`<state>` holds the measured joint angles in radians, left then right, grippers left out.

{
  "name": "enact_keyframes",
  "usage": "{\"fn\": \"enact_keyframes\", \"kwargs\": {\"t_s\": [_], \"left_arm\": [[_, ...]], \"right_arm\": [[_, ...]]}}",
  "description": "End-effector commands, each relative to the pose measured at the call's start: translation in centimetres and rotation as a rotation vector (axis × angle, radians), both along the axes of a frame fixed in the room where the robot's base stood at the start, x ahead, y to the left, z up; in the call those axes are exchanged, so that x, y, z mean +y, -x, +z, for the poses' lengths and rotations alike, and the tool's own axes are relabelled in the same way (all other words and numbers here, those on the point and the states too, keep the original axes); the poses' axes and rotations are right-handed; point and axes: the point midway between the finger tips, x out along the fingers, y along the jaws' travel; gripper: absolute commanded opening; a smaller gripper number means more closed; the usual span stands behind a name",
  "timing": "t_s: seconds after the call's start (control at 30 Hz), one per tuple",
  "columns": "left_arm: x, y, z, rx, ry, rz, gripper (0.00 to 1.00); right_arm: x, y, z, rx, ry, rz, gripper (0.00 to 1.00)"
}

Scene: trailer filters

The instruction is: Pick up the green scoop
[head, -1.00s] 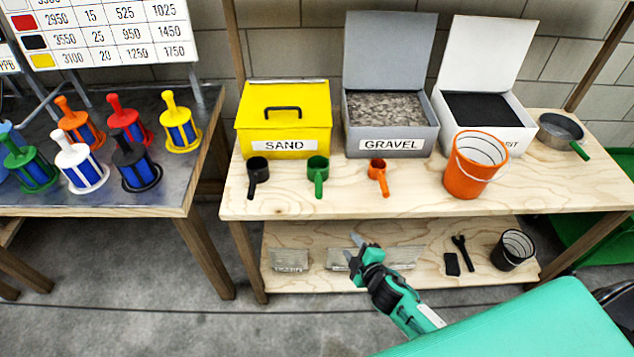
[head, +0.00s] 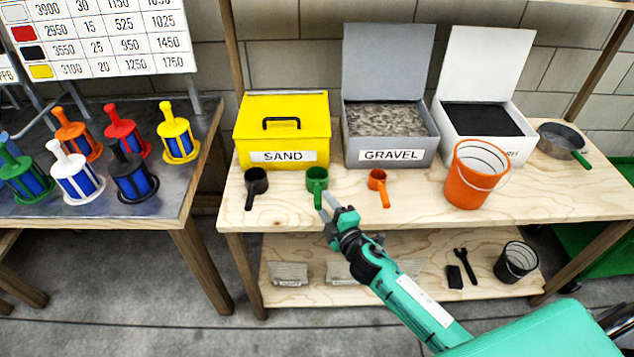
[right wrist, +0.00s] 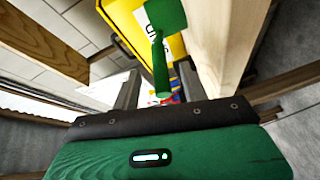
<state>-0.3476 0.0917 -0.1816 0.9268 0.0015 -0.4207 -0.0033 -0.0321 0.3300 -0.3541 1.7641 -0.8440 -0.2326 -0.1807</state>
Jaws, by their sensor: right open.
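The green scoop (head: 317,181) stands on the wooden table in front of the boxes, between the black scoop (head: 256,183) and the orange scoop (head: 378,184). Its handle points toward the table's front edge. My right gripper (head: 328,208) is open at the front edge, just below and beside the scoop's handle. In the right wrist view the green scoop (right wrist: 161,60) shows ahead, its handle between the two open fingers (right wrist: 158,92). I cannot tell whether they touch it. My left gripper is not in view.
Behind the scoops stand the yellow sand box (head: 283,128), the grey gravel box (head: 388,140) and an open white box (head: 485,120). An orange bucket (head: 476,176) and a pan (head: 562,142) are at the right. A lower shelf (head: 420,262) holds small items.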

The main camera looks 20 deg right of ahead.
Motion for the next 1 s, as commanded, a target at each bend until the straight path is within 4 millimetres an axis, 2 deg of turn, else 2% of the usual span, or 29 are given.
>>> {"fn": "enact_keyframes", "kwargs": {"t_s": [0.17,0.5,0.8,0.87,1.0], "left_arm": [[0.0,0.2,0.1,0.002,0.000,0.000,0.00],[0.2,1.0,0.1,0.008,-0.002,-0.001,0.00],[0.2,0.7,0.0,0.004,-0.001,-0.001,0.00],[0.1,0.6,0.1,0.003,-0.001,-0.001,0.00],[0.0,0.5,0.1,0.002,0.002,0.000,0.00]], "right_arm": [[0.2,-0.9,0.0,0.000,0.000,0.000,0.44],[0.9,-5.1,-0.3,0.000,0.000,0.000,0.44],[1.0,-5.5,-0.4,0.000,0.000,0.001,0.44],[0.9,-5.5,-0.4,0.000,0.000,0.000,0.36],[0.9,-5.5,-0.4,0.000,0.000,0.000,0.09]]}}
